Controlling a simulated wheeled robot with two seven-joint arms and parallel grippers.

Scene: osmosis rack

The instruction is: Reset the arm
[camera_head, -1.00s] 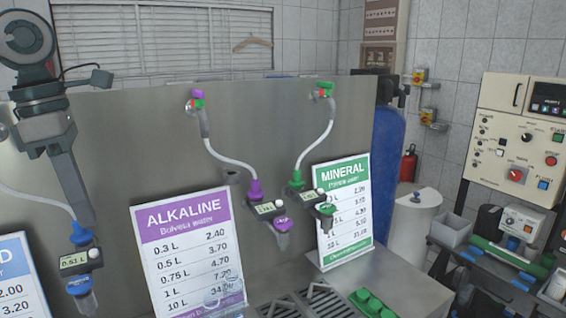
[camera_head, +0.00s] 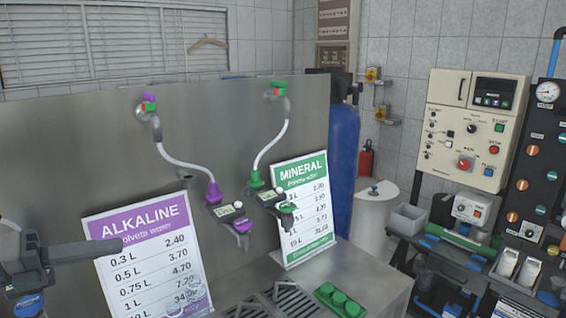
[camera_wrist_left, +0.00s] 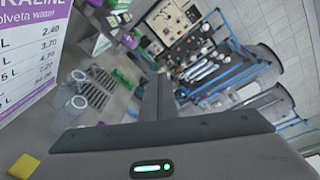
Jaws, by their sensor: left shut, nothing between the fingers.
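My left gripper (camera_head: 116,247) comes in at the lower left of the head view, lying roughly level in front of the left edge of the purple alkaline price board (camera_head: 150,262). Its fingers are shut with nothing between them. In the left wrist view the closed fingers (camera_wrist_left: 157,97) point up the picture, clear of any object. My right gripper is in neither view.
The alkaline dispenser (camera_head: 228,210) and mineral dispenser (camera_head: 270,197) hang on hoses from the steel panel (camera_head: 85,150). The green mineral board (camera_head: 303,215) stands behind a green holder (camera_head: 340,300). Clear jugs (camera_wrist_left: 68,108) stand near the drain grate (camera_wrist_left: 98,86).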

